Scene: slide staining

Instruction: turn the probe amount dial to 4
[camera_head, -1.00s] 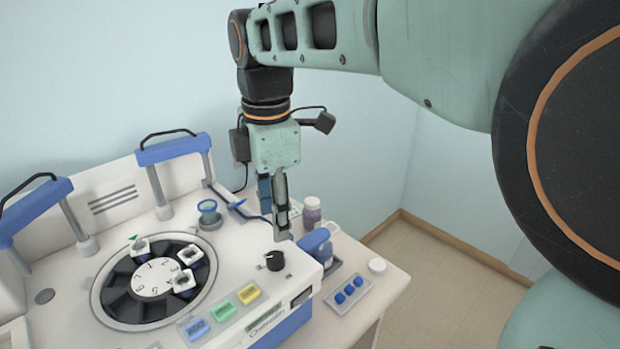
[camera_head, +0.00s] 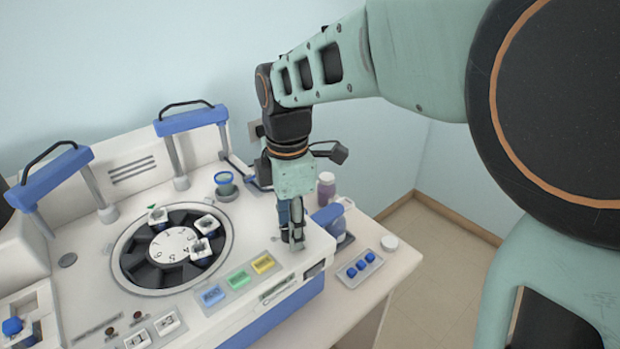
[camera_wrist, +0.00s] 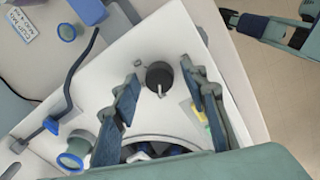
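The probe amount dial is a round black knob (camera_wrist: 158,78) on the white machine top in the wrist view. A pale pointer mark on it points toward the bottom of that view. Its scale numbers cannot be read. My gripper (camera_wrist: 159,69) is open, with one finger on each side of the knob and a visible gap to both. In the head view my gripper (camera_head: 297,243) is low over the front right of the machine and hides the knob. I cannot tell how far the fingertips are above the panel.
Left of my gripper is the round numbered carousel (camera_head: 172,246) with white holders. Blue, green and yellow buttons (camera_head: 238,279) line the front edge.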

